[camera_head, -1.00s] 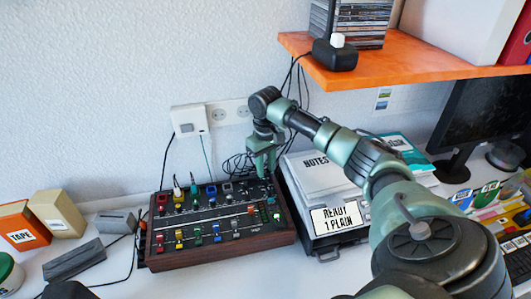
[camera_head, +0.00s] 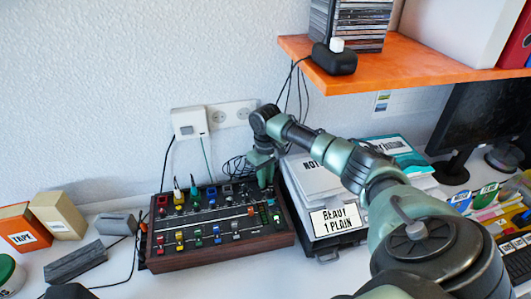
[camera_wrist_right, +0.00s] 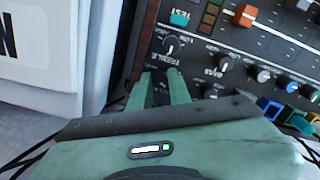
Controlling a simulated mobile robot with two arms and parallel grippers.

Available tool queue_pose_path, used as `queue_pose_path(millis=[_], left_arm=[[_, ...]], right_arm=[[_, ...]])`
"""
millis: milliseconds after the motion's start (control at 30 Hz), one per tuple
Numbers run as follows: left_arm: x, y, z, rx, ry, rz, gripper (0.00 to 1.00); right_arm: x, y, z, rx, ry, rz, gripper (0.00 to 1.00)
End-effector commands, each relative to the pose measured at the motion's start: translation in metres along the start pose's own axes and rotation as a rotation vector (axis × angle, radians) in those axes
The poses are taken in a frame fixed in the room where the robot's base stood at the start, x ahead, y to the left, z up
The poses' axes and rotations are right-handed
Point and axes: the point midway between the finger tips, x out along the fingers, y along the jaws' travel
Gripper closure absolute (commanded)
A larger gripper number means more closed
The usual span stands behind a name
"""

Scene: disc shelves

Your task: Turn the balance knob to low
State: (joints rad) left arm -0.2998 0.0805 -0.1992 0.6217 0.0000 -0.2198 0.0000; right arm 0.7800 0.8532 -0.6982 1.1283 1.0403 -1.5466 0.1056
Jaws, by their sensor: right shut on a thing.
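The mixer (camera_head: 190,258) is a dark panel in a brown wooden case with coloured knobs and sliders. My right gripper (camera_head: 265,184) is down at its back right corner. In the right wrist view my right gripper (camera_wrist_right: 160,80) is shut on a small dark knob between its fingertips. I take this for the balance knob; its label and pointer are hidden by the fingers. The treble knob (camera_wrist_right: 170,45) is just beyond the fingertips, and the bass knob (camera_wrist_right: 222,62) is to their right.
A case with a white top and a label plate (camera_head: 335,220) stands close to the mixer's right side. Cables hang behind it by a wall socket (camera_head: 232,112). An orange shelf (camera_head: 420,60) juts out above right. Boxes (camera_head: 57,215) stand at the left.

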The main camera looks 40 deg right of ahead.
Motion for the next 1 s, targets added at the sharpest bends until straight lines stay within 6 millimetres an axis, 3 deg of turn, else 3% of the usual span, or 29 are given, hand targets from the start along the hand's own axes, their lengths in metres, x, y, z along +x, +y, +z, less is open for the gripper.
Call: queue_pose_path(millis=[33, 200, 567, 600, 633, 1000], left_arm=[[-0.011, 0.001, -0.001, 0.000, 0.000, 0.001, 0.72], [-0.021, 0.001, -0.002, 0.000, 0.000, 0.001, 0.72], [-0.021, 0.001, -0.002, 0.001, -0.001, 0.002, 0.72], [-0.021, 0.001, -0.002, 0.001, -0.001, 0.002, 0.72], [-0.021, 0.001, -0.002, 0.001, -0.001, 0.002, 0.72], [-0.016, 0.001, -0.001, 0.001, -0.002, 0.002, 0.72]], right_arm=[[-0.005, 0.000, 0.001, -0.036, -0.002, 0.000, 1.00], [-0.003, 0.000, 0.000, -0.170, -0.001, 0.000, 1.00], [-0.001, 0.001, 0.000, -0.214, 0.001, 0.001, 1.00], [-0.001, 0.001, 0.000, -0.214, 0.001, 0.001, 0.79], [-0.001, 0.001, 0.000, -0.214, 0.001, 0.001, 0.72], [0.001, 0.001, -0.001, -0.177, 0.002, 0.001, 0.72]])
